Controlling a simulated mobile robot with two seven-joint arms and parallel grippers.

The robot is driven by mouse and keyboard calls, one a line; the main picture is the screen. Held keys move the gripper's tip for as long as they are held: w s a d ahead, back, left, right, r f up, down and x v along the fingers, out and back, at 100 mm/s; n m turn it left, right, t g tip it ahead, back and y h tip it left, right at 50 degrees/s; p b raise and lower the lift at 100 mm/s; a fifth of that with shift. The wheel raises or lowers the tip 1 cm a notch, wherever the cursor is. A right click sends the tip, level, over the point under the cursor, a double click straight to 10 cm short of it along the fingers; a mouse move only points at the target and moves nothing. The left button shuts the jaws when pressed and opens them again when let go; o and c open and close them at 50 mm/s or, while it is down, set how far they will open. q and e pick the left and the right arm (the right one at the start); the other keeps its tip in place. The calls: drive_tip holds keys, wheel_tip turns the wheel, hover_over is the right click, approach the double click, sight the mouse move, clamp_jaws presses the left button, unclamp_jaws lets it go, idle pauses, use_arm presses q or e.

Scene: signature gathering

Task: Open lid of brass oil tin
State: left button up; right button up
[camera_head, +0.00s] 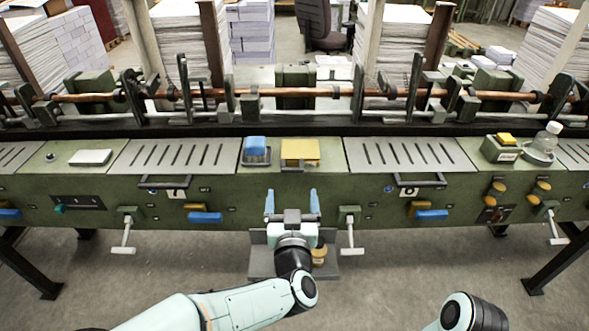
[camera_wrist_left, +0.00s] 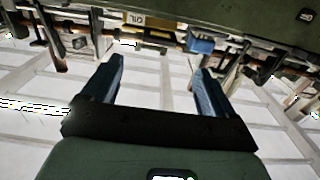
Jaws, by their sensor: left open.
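A yellow, brass-coloured box (camera_head: 300,150), which I take to be the oil tin, sits on the green machine top, near its front edge. In the left wrist view a yellow box marked OIL (camera_wrist_left: 136,20) shows upside down at the top edge. Whether its lid is shut is too small to tell. My left gripper (camera_head: 292,200) is open and empty, with its blue fingers apart in front of the machine, just below the tin and not touching it. It also shows in the left wrist view (camera_wrist_left: 158,85). My right gripper is out of view.
A blue item (camera_head: 256,146) stands just left of the tin. Beneath my left gripper is a grey step (camera_head: 262,262) with a small brownish container (camera_head: 319,256). Handles (camera_head: 350,235) stick out of the machine front. A clear bottle (camera_head: 545,142) stands at right.

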sight(293, 171)
use_arm(q)
drive_tip(key=w, duration=1)
drive_tip(key=shift+w+b, duration=0.3)
drive_tip(key=shift+w, duration=0.1)
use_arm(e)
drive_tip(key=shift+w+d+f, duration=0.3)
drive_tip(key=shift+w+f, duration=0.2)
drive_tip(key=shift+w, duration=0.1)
